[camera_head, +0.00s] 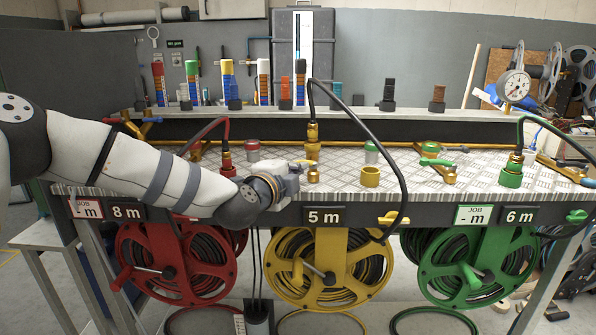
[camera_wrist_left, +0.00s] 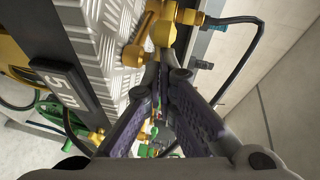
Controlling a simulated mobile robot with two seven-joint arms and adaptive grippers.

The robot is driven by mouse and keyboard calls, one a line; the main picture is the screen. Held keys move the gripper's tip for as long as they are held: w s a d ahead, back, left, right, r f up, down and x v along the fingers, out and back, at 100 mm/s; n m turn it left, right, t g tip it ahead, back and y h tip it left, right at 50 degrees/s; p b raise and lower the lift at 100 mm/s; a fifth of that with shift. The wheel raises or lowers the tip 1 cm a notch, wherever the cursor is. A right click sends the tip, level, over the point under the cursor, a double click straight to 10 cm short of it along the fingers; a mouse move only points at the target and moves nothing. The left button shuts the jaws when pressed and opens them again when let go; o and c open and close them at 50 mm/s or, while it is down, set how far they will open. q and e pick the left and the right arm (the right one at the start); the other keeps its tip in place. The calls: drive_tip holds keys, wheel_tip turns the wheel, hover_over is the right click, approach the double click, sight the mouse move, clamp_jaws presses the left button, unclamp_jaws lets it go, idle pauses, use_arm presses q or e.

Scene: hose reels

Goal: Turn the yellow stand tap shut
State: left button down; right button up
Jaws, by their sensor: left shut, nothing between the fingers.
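The brass upright with yellow parts (camera_head: 312,150) stands on the bench above the yellow reel, with a black hose rising from its top. A small yellow lever handle (camera_head: 393,218) is on the bench's front edge, right of the "5 m" plate. My left gripper (camera_head: 302,163) is beside the brass upright in the head view, partly hidden by its own wrist; I cannot tell whether it touches. In the left wrist view its fingers (camera_wrist_left: 160,90) are shut and empty, with a brass fitting (camera_wrist_left: 163,33) beyond them. My right gripper is out of view.
The black hose (camera_head: 370,130) arches over the bench to the yellow reel (camera_head: 325,265). A pressure gauge (camera_head: 514,86) stands at the right.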

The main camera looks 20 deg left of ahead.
use_arm(q)
drive_tip(key=shift+a+h, duration=0.15)
drive_tip(key=shift+h, duration=0.15)
drive_tip(key=shift+w+a+m+g+h, duration=0.15)
drive_tip(key=shift+w+a+m+h, duration=0.25)
drive_tip(key=shift+a+m+h, duration=0.25)
drive_tip(key=shift+w+a+m+g+h, duration=0.15)
drive_tip(key=shift+w+a+m+h, duration=0.3)
drive_tip(key=shift+a+h, duration=0.3)
drive_tip(key=shift+a, duration=0.1)
drive_tip(key=shift+s+r, duration=0.1)
drive_tip(key=shift+s, duration=0.05)
